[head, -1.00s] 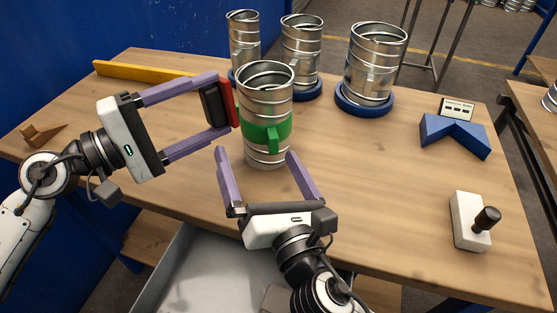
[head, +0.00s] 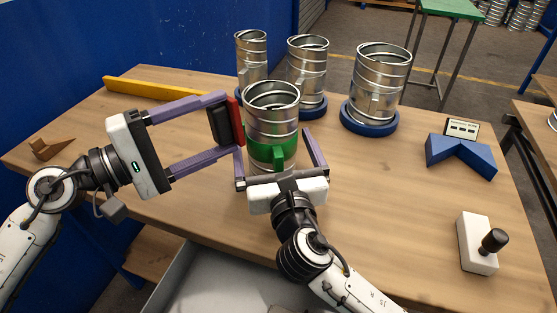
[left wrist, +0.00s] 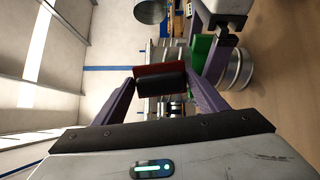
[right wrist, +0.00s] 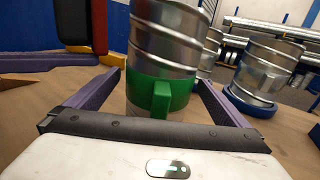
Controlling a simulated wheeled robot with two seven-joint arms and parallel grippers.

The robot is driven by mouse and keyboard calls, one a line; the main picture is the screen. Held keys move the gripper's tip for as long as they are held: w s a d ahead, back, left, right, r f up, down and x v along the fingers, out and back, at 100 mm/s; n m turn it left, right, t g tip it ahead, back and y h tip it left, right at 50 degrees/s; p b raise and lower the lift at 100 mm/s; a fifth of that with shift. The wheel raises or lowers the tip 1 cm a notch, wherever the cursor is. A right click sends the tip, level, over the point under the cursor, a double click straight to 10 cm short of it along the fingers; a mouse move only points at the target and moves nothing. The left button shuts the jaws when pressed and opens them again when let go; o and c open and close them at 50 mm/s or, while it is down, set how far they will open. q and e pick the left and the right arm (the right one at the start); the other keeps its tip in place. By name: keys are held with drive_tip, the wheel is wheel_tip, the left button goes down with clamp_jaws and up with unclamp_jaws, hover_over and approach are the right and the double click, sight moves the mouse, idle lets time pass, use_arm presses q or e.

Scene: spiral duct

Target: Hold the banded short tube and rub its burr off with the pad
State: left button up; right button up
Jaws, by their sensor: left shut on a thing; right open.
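The banded short tube (head: 272,112) is a silvery spiral tube with a green band (head: 284,154), standing upright on the table. My left gripper (head: 226,122) is shut on the pad (head: 238,121), which has a red face and a black back. The pad is at the tube's left side; I cannot tell if it touches. It also shows in the left wrist view (left wrist: 160,80). My right gripper (head: 276,160) is open, its fingers on either side of the tube at band height. The right wrist view shows the green band (right wrist: 150,95) between the fingers. I cannot make out the burr.
Other silvery tubes stand behind, including one on a blue round base (head: 370,122) and one on another base (head: 313,108). A blue V-shaped block (head: 462,157) and a white box with a black knob (head: 478,245) are at right. A yellow bar (head: 150,89) lies back left.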

drive_tip(key=shift+w+a, duration=0.15)
drive_tip(key=shift+w, duration=0.9)
drive_tip(key=c, duration=0.9)
